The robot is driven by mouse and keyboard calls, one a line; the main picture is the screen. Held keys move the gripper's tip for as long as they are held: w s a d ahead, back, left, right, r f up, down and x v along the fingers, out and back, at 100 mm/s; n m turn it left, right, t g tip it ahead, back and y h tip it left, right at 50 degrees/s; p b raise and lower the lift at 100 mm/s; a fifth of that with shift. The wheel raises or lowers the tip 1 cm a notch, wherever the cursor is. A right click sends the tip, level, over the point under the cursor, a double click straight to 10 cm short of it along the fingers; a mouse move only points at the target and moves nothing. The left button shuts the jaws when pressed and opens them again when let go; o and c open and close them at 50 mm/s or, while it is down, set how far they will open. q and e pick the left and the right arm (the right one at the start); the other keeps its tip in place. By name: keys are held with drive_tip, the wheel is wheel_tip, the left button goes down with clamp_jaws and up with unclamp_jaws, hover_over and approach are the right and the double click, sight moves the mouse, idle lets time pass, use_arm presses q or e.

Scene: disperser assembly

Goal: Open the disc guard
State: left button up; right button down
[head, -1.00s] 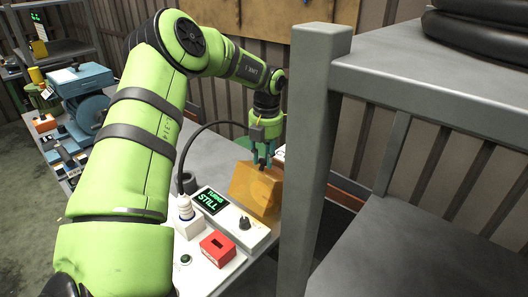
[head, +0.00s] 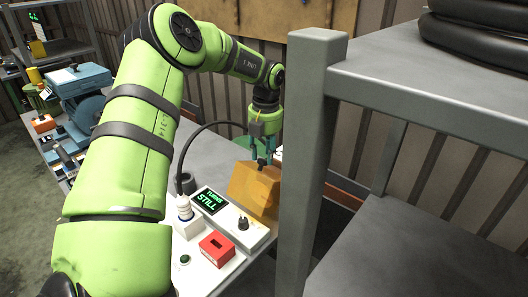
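The disc guard is an amber box-like cover (head: 254,190) at the back end of the white machine, behind its display. A small dark knob (head: 261,163) stands on its top edge. My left gripper (head: 262,153) points down just above the guard, with its two fingers apart on either side of the knob's line. The fingers look empty, and I cannot tell whether they touch the knob. The grey post hides part of the guard's right side. My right gripper is not in view.
The white machine base carries a display reading "STILL" (head: 210,201), a black knob (head: 243,223), a red box (head: 216,249) and a green button (head: 185,259). A grey shelf post (head: 305,150) stands close to the right of my gripper. A dark cable arches behind the display.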

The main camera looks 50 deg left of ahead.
use_arm(q)
drive_tip(key=shift+s+d+r+p, duration=0.15)
drive_tip(key=shift+r+p, duration=0.65)
drive_tip(key=shift+r, duration=0.9)
drive_tip(key=shift+s+d+r+p, duration=0.15)
drive_tip(key=shift+r+p, duration=0.65)
drive_tip(key=shift+r, duration=0.9)
drive_tip(key=shift+s+a, duration=0.1)
drive_tip(key=shift+f, duration=0.1)
wheel_tip(320, 180, up, 12)
drive_tip(key=shift+d, duration=0.3)
